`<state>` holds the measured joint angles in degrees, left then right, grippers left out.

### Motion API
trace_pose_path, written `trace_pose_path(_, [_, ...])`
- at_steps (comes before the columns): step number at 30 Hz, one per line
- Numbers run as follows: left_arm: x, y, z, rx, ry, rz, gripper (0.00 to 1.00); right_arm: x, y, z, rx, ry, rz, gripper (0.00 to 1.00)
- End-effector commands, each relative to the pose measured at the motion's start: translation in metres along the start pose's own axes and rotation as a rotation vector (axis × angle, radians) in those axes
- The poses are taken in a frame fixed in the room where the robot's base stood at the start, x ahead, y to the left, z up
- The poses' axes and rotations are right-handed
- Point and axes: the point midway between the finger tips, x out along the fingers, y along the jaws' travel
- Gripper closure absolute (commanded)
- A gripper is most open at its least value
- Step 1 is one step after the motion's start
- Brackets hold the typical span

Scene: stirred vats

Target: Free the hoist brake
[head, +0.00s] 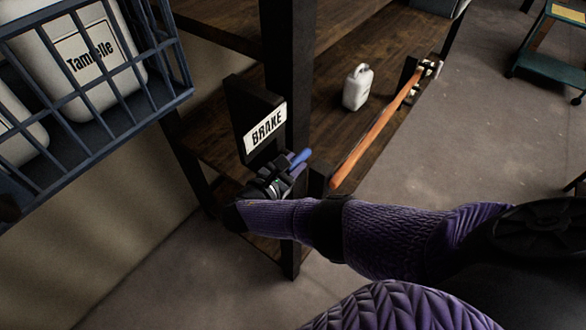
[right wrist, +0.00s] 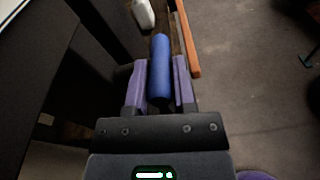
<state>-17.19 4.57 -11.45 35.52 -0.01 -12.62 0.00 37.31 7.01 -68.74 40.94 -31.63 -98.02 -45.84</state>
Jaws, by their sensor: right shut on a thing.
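The hoist brake is a dark upright housing (head: 242,98) with a white plate (head: 265,129) reading BRAKE, beside a dark post. A blue handle (head: 300,157) sticks out below the plate; it also shows in the right wrist view (right wrist: 160,62). My right gripper (head: 286,172) is at this handle. In the right wrist view its two purple-sided fingers (right wrist: 160,85) are shut on the handle, one on each side. The handle's inner end is hidden by the gripper in the head view. My left gripper is not in view.
A blue cage (head: 178,62) with white jugs, one labelled Tambelle (head: 85,60), hangs at upper left. A white jug (head: 357,87) stands on the wooden platform (head: 325,50). An orange bar (head: 375,137) runs along its edge. A green cart (head: 545,65) stands far right; grey floor between is clear.

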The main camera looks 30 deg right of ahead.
Motion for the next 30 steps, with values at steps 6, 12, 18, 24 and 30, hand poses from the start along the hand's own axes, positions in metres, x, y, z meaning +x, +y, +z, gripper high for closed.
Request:
trace_pose_path(6, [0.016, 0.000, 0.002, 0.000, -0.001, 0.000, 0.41, 0.000, -0.001, -0.005, -0.002, -0.092, 0.019, 1.00])
trace_pose_path(12, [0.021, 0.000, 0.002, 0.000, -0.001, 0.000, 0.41, 0.000, -0.001, -0.005, -0.002, -0.135, 0.028, 1.00])
trace_pose_path(18, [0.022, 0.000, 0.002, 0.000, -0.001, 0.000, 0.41, 0.000, -0.001, -0.004, -0.002, -0.147, 0.030, 1.00])
trace_pose_path(24, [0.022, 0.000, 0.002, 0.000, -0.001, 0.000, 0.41, 0.000, -0.001, -0.004, -0.003, -0.147, 0.030, 1.00])
trace_pose_path(30, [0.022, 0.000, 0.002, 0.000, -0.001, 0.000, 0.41, 0.000, -0.001, -0.004, -0.003, -0.147, 0.029, 0.47])
